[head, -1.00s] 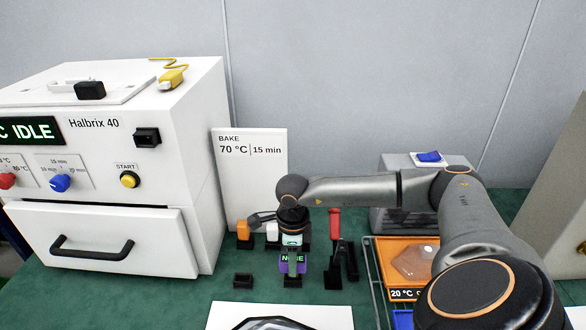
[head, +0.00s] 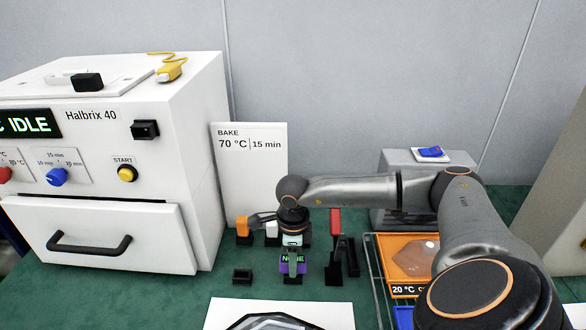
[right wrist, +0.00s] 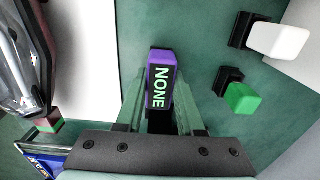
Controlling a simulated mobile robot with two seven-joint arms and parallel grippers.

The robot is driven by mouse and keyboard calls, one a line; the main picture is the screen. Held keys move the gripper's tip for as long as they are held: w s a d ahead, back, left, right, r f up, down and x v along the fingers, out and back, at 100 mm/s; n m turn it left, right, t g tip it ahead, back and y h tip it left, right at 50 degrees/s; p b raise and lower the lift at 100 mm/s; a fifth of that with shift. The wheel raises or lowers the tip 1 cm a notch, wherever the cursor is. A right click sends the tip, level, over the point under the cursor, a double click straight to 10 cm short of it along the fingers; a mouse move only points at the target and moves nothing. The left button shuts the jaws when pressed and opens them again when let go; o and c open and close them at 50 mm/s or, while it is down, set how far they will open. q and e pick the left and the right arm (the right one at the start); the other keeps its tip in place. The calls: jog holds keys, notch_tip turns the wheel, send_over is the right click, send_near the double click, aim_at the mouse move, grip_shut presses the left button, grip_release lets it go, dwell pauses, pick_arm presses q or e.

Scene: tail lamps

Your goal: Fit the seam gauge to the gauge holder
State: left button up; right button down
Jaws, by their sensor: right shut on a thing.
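The seam gauge, a purple block (head: 301,267) with a dark face reading NONE in green, is between the fingers of my right gripper (head: 292,262). It also shows in the right wrist view (right wrist: 162,72), display up, with my right gripper (right wrist: 160,118) shut on it. A dark part shows behind it between the fingers; I cannot tell whether it belongs to the gauge or to a support. A small empty black holder (head: 243,277) lies on the green bench left of the gauge. I cannot tell for sure that it is the gauge holder. My left gripper is out of view.
Orange (head: 243,226) and white (head: 272,231) blocks stand in black holders behind the gauge. A red-handled tool (head: 335,222) stands close on the right. An orange tray (head: 388,243) lies farther right. The white oven (head: 100,205) fills the left. A white sheet (head: 225,312) lies in front.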

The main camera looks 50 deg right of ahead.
jog(key=shift+f, duration=0.25)
jog(key=shift+r, duration=0.1)
jog(key=shift+c, duration=2.2)
grip_release()
notch_tip(320, 180, up, 12)
jog(key=shift+r+b, duration=0.25)
jog(key=shift+b, duration=0.1)
